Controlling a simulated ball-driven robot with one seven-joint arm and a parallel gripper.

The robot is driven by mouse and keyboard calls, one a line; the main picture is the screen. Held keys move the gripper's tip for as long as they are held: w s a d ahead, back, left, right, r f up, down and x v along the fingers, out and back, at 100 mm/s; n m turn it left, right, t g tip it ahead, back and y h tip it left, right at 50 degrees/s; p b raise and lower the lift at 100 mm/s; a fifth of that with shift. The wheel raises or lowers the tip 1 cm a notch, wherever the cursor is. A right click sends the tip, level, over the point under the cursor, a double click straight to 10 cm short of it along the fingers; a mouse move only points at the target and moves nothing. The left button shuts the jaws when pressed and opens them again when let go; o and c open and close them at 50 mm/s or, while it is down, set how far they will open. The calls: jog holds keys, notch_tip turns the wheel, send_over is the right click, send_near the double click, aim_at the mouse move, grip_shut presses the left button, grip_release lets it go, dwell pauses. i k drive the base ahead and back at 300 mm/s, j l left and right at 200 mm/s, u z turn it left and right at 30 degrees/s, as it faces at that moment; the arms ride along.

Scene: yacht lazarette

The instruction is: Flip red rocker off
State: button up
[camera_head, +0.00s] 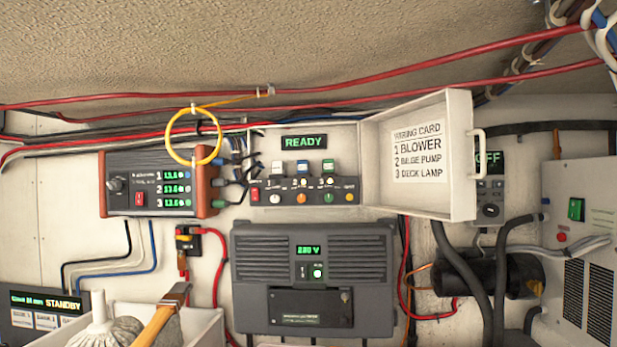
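Red switches show in more than one place, and I cannot tell which one the task names. A red rocker (139,198) is on the front of a dark box with orange-red ends (208,178), left of three green readouts. The panel box shows a green READY display (303,142). The rockers' positions are too small to tell. My gripper is not in view.
The panel's open door (417,190) stands out to the right with a wiring card. A yellow ring (170,150) hangs before the red-ended box. A grey charger unit (255,270) is below. A white bin (205,318) with a hammer (160,320) is at bottom left.

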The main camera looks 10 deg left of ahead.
aim_at(255, 190)
jog(key=i+j, duration=1.15)
jog(key=i, duration=0.25)
